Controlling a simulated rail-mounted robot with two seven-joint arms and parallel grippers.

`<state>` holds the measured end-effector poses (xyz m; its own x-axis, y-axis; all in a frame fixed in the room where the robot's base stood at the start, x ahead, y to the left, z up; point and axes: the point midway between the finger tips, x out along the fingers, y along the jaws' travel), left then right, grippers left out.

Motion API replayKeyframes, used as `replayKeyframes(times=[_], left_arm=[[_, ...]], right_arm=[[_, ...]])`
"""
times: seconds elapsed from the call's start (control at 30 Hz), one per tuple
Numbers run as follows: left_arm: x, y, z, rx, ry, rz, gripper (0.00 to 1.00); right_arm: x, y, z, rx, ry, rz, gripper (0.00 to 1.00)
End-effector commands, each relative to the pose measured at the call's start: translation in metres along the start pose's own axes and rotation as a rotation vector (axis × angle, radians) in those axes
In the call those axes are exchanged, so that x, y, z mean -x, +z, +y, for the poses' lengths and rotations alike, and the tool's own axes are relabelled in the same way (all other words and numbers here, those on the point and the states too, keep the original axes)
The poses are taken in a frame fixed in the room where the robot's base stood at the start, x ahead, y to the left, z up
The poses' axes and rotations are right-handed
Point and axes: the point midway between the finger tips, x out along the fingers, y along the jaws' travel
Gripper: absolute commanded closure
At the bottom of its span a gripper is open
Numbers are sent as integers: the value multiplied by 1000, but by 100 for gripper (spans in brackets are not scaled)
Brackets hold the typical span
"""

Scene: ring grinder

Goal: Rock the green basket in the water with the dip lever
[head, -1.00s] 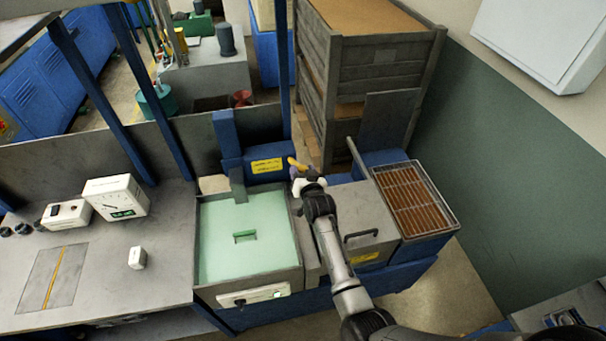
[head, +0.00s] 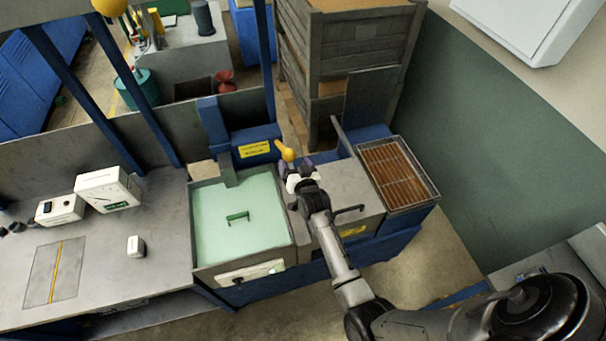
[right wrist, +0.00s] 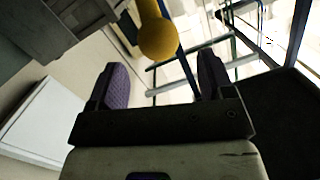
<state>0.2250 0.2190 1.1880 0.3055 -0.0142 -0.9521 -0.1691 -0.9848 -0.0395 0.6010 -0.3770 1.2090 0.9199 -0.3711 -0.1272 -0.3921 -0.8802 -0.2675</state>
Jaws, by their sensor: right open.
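The dip lever ends in a yellow knob (head: 287,153), beside the blue block with a yellow label behind the tank. My right gripper (head: 300,172) is open, just in front of the knob in the head view. In the right wrist view, the yellow knob (right wrist: 156,38) lies ahead, between the lines of the two purple-padded fingers (right wrist: 160,82); it is not clamped. The tank (head: 198,222) holds pale green water. Only the green handle (head: 237,217) of the basket shows; its body is hidden below. My left gripper is out of view.
A grey lidded box (head: 347,188) and a tray with a brown grid (head: 399,172) stand right of the tank. Wooden crates (head: 352,50) rise behind. White meters (head: 107,189) stand on the bench at left. Blue posts (head: 62,70) cross behind the bench.

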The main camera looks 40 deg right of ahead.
Motion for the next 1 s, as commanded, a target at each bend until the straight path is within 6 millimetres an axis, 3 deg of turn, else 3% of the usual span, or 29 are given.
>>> replayKeyframes(times=[0.03, 0.2, 0.3, 0.43, 0.67, 1.0], left_arm=[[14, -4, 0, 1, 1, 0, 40], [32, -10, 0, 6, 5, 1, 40], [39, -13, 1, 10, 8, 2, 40], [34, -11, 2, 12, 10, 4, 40], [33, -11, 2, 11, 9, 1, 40], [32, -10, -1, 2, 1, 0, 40]], right_arm=[[11, -5, -2, 1, 0, -3, 25], [41, -4, -1, 0, 0, -1, 25], [55, -4, -1, 0, 1, -1, 25], [68, 1, 0, 0, 0, 0, 25], [79, 0, 0, 0, 0, 2, 25], [78, 1, 0, 0, 0, 1, 25]])
